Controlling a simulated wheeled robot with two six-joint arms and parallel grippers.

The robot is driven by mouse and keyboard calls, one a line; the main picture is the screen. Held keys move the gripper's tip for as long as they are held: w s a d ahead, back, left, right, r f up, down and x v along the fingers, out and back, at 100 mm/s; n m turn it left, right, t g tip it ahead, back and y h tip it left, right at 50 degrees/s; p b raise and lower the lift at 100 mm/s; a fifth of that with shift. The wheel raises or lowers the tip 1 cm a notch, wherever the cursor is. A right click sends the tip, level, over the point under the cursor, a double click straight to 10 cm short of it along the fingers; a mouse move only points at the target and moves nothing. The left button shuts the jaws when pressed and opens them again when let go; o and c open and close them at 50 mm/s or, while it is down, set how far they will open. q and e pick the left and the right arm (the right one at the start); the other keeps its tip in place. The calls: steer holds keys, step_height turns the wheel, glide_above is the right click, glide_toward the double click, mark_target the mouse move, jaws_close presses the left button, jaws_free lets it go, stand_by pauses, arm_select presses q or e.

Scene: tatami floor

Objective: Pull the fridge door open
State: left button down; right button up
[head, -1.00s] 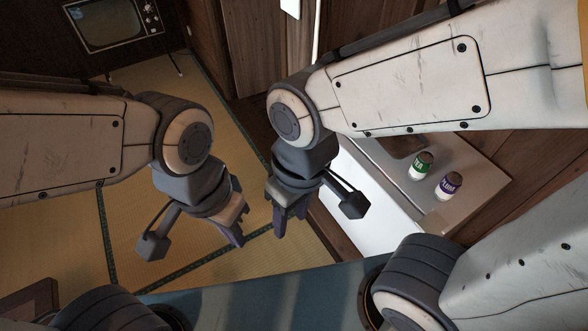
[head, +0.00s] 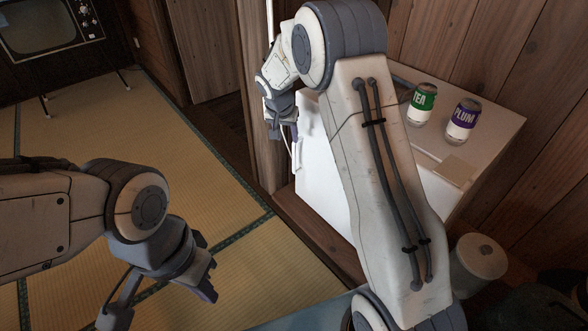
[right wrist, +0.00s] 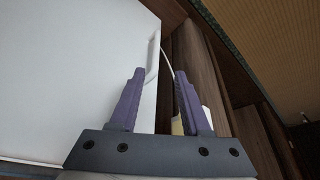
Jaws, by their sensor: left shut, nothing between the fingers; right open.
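The small white fridge (head: 325,185) stands against the wooden wall, partly behind my right arm. My right gripper (head: 283,132) is at the left side of its front, near the top. In the right wrist view the open fingers (right wrist: 155,100) point along the fridge's white face (right wrist: 75,75). A pale upright handle (right wrist: 153,58) at the edge of that face lies ahead between the fingertips. I see no grip on it, and cannot tell if they touch. No opening gap shows at the door. My left gripper (head: 207,280) is shut and empty above the tatami, well away from the fridge.
A green TEA can (head: 422,104) and a purple PLUM can (head: 462,121) stand on the fridge top. A lidded pale bin (head: 477,265) is at its right. An old television (head: 48,28) stands far left. The tatami (head: 150,135) left of the fridge is clear.

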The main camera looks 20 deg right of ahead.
mark_target(294, 150)
steer(key=b+x, duration=0.2)
steer(key=x, duration=0.2)
steer(key=b+x, duration=0.2)
steer(key=x, duration=0.2)
steer(key=d+b+x, duration=0.1)
steer(key=b+x, duration=0.1)
steer(key=x, duration=0.3)
steer(key=shift+w+d+r, duration=0.1)
steer(key=shift+w+r, duration=0.05)
steer(key=shift+r, duration=0.1)
arm_select(q)
step_height(294, 150, down, 7)
steer(key=shift+f, duration=0.1)
arm_select(e)
jaws_close()
stand_by(0.5)
